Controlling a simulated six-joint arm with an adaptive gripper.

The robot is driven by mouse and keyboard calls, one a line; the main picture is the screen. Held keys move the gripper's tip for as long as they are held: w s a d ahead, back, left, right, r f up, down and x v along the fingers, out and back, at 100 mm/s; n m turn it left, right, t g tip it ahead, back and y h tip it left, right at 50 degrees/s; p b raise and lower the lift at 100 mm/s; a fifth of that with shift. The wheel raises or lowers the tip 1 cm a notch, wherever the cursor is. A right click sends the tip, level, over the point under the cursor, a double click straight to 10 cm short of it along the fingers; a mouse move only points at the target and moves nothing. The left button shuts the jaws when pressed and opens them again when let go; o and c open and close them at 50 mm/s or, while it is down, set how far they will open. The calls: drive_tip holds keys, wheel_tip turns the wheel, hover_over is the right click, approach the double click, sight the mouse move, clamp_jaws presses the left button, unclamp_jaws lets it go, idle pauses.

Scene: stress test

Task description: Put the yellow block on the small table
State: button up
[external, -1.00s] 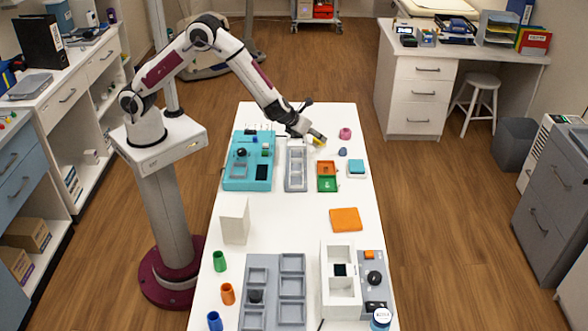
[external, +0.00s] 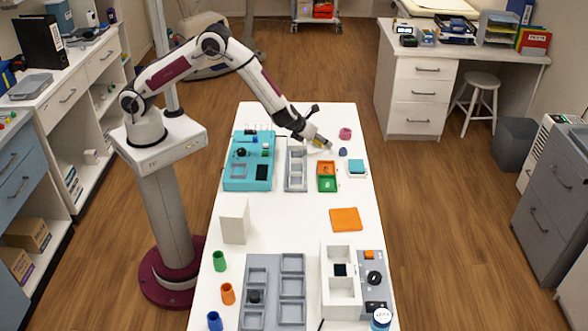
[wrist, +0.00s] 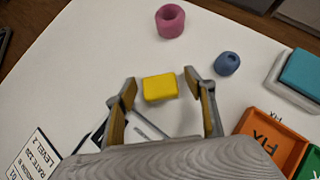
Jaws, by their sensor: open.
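The yellow block (wrist: 160,88) lies on the white tabletop in the wrist view, between the tips of my open gripper (wrist: 160,78). Gaps show between the block and both fingers, so I am not holding it. In the external view my gripper (external: 325,143) points down to the right near the far end of the white table (external: 290,215); a little yellow shows there, but I cannot separate block from fingers. No thing is clearly the small table; a low teal-topped white piece (external: 356,168) stands to the right and also shows in the wrist view (wrist: 303,75).
A pink ring (wrist: 170,20) and a blue ring-like piece (wrist: 227,63) lie beyond the block. Orange (wrist: 262,133) and green trays sit at lower right. A grey tray (external: 296,168) and teal box (external: 248,180) stand nearby. An orange mat (external: 345,219) lies nearer the camera.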

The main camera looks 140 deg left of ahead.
drive_tip(key=c, duration=1.2)
drive_tip(key=shift+r, duration=0.15)
drive_tip(key=shift+r, duration=4.9)
